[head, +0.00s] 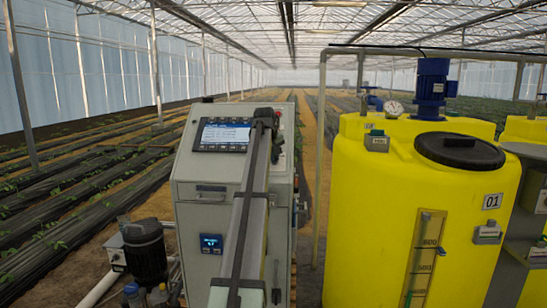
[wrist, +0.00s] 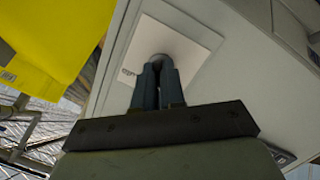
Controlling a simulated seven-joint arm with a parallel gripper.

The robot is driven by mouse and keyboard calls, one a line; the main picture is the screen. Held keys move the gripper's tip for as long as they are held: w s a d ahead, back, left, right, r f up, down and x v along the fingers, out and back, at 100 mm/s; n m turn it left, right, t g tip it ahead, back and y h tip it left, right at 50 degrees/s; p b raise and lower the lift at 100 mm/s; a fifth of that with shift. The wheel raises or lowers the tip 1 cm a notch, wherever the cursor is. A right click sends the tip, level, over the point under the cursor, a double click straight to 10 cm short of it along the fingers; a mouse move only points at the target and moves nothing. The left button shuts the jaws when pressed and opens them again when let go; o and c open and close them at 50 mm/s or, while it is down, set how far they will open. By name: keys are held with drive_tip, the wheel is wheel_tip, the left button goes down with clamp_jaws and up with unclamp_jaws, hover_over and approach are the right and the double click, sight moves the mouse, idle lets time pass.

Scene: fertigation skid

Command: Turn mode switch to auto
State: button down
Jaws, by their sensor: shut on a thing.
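In the wrist view, my gripper (wrist: 158,75) has both dark fingers closed around a small round grey knob (wrist: 160,58), which I take to be the mode switch. The knob sits on a pale square plate (wrist: 190,42) on the cabinet face. The fingers hide most of the knob, so its pointing direction cannot be told. A small dark marking, too small to read, lies on the plate left of the fingers. In the head view, my arm crosses in front of the grey control cabinet (head: 205,174), and the switch cannot be made out there.
The cabinet carries a lit screen (head: 225,134) and a small blue display (head: 211,242). A yellow tank (head: 370,190) with a black lid (head: 460,150) stands to the right. A dark pump (head: 144,250) stands at lower left. Planted rows lie behind.

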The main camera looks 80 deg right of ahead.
drive_tip(key=m, duration=0.4)
drive_tip(key=shift+s+t, duration=0.1)
drive_tip(key=shift+t, duration=0.3)
drive_tip(key=m, duration=0.3)
drive_tip(key=shift+m+t, duration=0.3)
drive_tip(key=shift+t, duration=0.1)
drive_tip(key=m, duration=0.4)
drive_tip(key=shift+f+t, duration=0.1)
drive_tip(key=shift+t, duration=0.3)
drive_tip(key=shift+s+m, duration=0.1)
drive_tip(key=shift+m, duration=1.8)
drive_tip(key=shift+t, duration=0.3)
drive_tip(key=c, duration=1.3)
unclamp_jaws()
drive_tip(key=shift+o, duration=0.4)
